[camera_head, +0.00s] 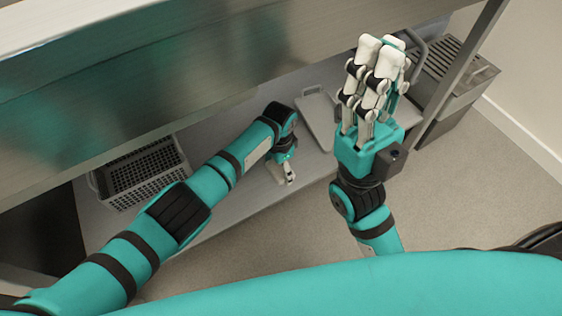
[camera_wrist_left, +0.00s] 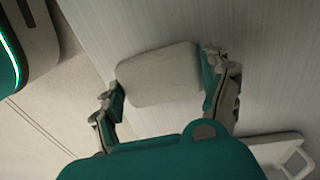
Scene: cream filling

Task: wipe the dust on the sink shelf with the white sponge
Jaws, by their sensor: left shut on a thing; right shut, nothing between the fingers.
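The white sponge (camera_wrist_left: 158,75) shows in the left wrist view as a pale rounded block between the two fingers of my left gripper (camera_head: 286,176). That gripper is shut on it, low over the grey sink shelf (camera_head: 228,201) under the steel counter. In the head view the sponge is mostly hidden by the gripper and hard to make out. Whether it touches the shelf I cannot tell for sure. I cannot make out distinct dust on the shelf. My right gripper (camera_head: 383,50) is raised at the right, pointing up, shut and empty.
A grey basket (camera_head: 145,178) stands on the shelf at the left. A pale board with a handle (camera_head: 315,112) lies behind my left gripper. A grey bin (camera_head: 455,72) is at the right. The steel counter (camera_head: 130,95) overhangs the shelf. The floor (camera_head: 480,175) at the right is clear.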

